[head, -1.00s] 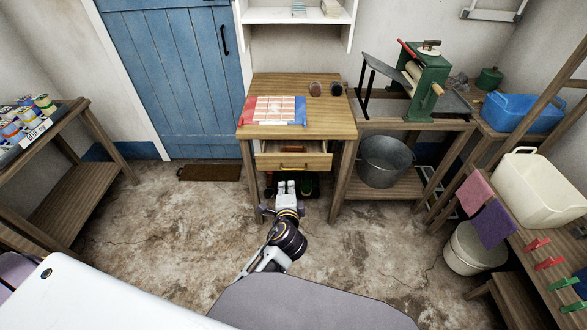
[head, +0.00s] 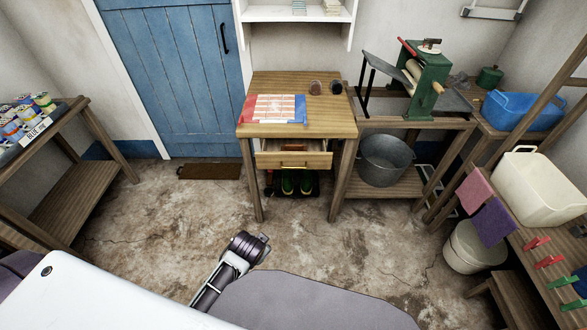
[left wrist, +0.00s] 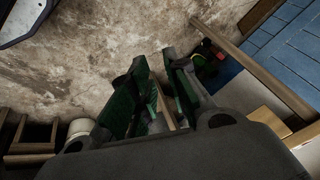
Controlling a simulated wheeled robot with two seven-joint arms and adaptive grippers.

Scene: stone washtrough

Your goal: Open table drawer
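The wooden table (head: 335,122) stands against the back wall. Its drawer (head: 293,160) is pulled partly out, with a strip of its inside showing behind the front. A slim handle (head: 293,166) runs along the drawer front. My left gripper (head: 264,247) is low in front of the table, well apart from the drawer. In the left wrist view its two green-padded fingers (left wrist: 155,62) stand apart with a gap between them, and I see nothing held. My right gripper is in neither view.
Green boots (head: 289,184) stand under the table. A checked cloth (head: 272,109) lies on its top. A bench with a mangle (head: 428,80) and a metal tub (head: 383,160) is on the right. Bare floor lies between me and the table.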

